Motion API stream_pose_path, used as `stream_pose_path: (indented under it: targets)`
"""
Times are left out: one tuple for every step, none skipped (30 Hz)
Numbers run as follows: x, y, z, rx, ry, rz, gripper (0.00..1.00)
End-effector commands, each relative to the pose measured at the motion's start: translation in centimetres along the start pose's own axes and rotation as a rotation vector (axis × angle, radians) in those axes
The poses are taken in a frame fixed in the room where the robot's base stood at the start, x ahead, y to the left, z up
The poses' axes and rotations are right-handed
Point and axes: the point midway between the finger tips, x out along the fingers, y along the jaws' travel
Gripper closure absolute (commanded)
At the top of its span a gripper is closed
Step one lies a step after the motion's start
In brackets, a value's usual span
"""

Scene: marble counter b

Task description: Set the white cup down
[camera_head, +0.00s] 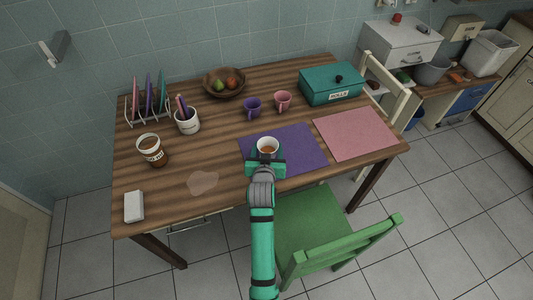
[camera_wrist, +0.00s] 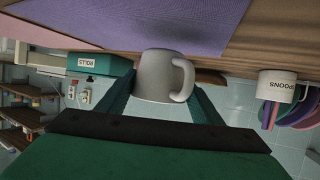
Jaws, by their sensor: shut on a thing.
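My gripper (camera_head: 266,158) is shut on the cup from the near side. In the wrist view, which is upside down, the white cup (camera_wrist: 155,76) sits between the two teal fingers, with its handle to the right. The cup looks upright, with its base near the purple mat (camera_wrist: 185,25). I cannot tell whether the base touches the mat.
A purple mug (camera_head: 252,107) and a pink mug (camera_head: 283,101) stand behind. A pink mat (camera_head: 354,133) and teal rolls box (camera_head: 331,87) lie right. A spoons pot (camera_head: 188,125), brown-filled jar (camera_head: 152,151) and white block (camera_head: 134,207) are left. A green chair (camera_head: 320,230) stands in front.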

Motion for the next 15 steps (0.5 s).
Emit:
stream_pose_path:
  targets:
    - [0.3, -0.1, 0.7, -0.001, -0.004, -0.001, 0.68]
    - [0.4, -0.2, 1.1, -0.001, -0.003, -0.002, 0.68]
    - [0.6, -0.2, 1.6, -0.002, -0.002, -0.003, 0.68]
    - [0.8, -0.3, 2.0, -0.002, -0.003, -0.003, 0.68]
    - [0.9, -0.3, 2.3, -0.003, -0.002, -0.004, 0.68]
    - [1.0, -0.3, 2.6, -0.003, -0.001, -0.004, 0.68]
    - [1.0, -0.3, 2.7, -0.003, -0.001, -0.004, 0.68]
    - [1.1, -0.3, 2.8, -0.003, -0.001, -0.004, 0.68]
    - [1.1, -0.3, 2.7, -0.003, 0.000, -0.004, 0.68]
    - [1.1, -0.3, 2.7, -0.002, 0.000, -0.004, 0.68]
    - [1.1, -0.3, 2.7, -0.002, 0.000, -0.004, 0.68]
    - [1.1, -0.3, 2.7, -0.002, 0.000, -0.004, 0.68]
    - [1.1, -0.3, 2.7, -0.002, 0.000, -0.003, 0.68]
    - [1.1, -0.3, 2.7, -0.002, 0.000, -0.003, 0.68]
    - [1.1, -0.2, 2.8, -0.002, 0.000, -0.003, 0.68]
